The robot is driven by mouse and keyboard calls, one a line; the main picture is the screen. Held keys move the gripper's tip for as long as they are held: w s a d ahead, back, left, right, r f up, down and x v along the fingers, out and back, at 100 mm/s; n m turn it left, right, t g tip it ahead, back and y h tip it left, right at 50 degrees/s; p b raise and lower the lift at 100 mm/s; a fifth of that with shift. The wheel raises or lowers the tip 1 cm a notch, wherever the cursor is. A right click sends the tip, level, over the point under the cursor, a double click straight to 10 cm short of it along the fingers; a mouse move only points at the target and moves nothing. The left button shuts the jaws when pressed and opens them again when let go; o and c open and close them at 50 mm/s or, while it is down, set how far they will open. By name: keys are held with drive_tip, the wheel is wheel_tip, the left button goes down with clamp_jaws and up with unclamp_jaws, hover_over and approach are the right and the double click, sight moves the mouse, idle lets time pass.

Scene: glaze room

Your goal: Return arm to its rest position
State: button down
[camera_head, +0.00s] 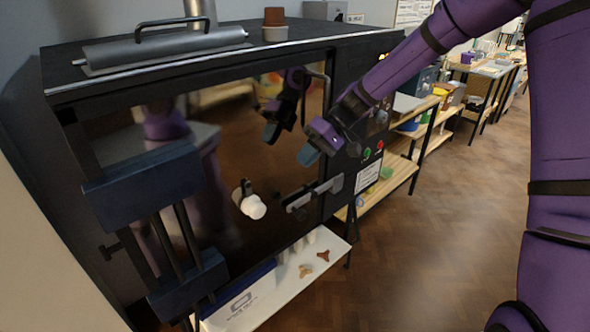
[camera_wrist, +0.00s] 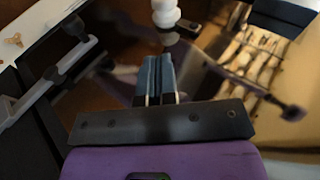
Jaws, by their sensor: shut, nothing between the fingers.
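My purple arm reaches in from the right in the head view, and my gripper (camera_head: 308,155) is in front of the glossy kiln door (camera_head: 215,185). Its blue fingers point toward the door. In the wrist view the two fingers (camera_wrist: 156,72) lie side by side, shut with nothing between them. A white knob (camera_head: 254,207) sticks out from the door, below and left of the gripper. It also shows beyond the fingertips in the wrist view (camera_wrist: 166,14). A latch bar (camera_head: 314,194) is just below the gripper. I cannot tell the exact gap to the door.
The dark kiln (camera_head: 70,58) fills the left, with blue hinge blocks (camera_head: 145,187) on its door. A white low shelf (camera_head: 262,295) with small pieces lies beneath. Wooden shelving (camera_head: 402,172) stands behind my arm. The wooden floor (camera_head: 450,215) at right is clear.

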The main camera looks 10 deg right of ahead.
drive_tip(key=shift+w+d+r, duration=0.15)
drive_tip(key=shift+d+r, duration=0.1)
drive_tip(key=shift+r, duration=0.05)
drive_tip(key=s+d+r+m+t+h, duration=0.2)
drive_tip(key=s+d+r, duration=0.4)
drive_tip(key=s, duration=0.4)
drive_tip(key=s+d+r+m+t+h, duration=0.2)
drive_tip(key=s+d+r, duration=0.4)
drive_tip(key=s, duration=0.4)
drive_tip(key=s+d+r+m+t+h, duration=0.1)
drive_tip(key=s+d+r+t+h, duration=0.3)
drive_tip(key=s, duration=0.7)
wheel_tip(320, 180, up, 3)
drive_tip(key=shift+d+r+m+t+h, duration=0.1)
drive_tip(key=shift+d+m+t+h, duration=0.3)
drive_tip(key=shift+d, duration=0.55)
